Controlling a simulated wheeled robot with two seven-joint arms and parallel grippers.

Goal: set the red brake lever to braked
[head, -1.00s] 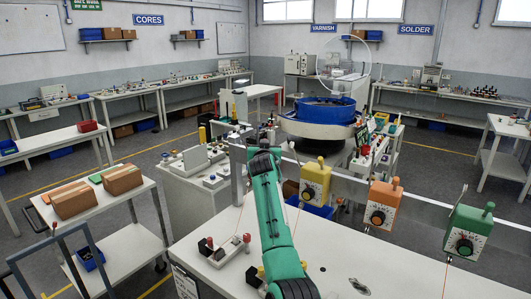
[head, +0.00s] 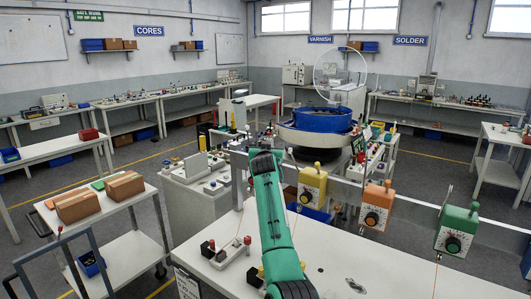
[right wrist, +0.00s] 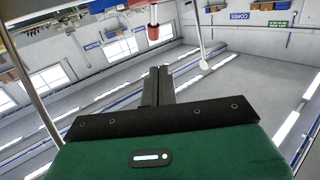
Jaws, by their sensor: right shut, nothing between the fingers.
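My right gripper (right wrist: 158,86) shows in the right wrist view with its two dark fingers together and nothing between them. A red knob-like part (right wrist: 153,32) on a metal stem is just beyond the fingertips, a little above and left of them in that view. It appears apart from the fingers. I cannot tell for certain whether it is the brake lever, or its setting. In the head view a green arm of mine reaches up the middle and hides what is behind it; no gripper shows clearly there. My left gripper is not in view.
Yellow (head: 313,186), orange (head: 377,206) and green (head: 457,230) dial boxes hang on a rail at the right. A blue bowl (head: 322,118) stands behind. A white plate with small blocks (head: 229,252) lies on the bench left of my arm. A cart (head: 133,215) holds cartons.

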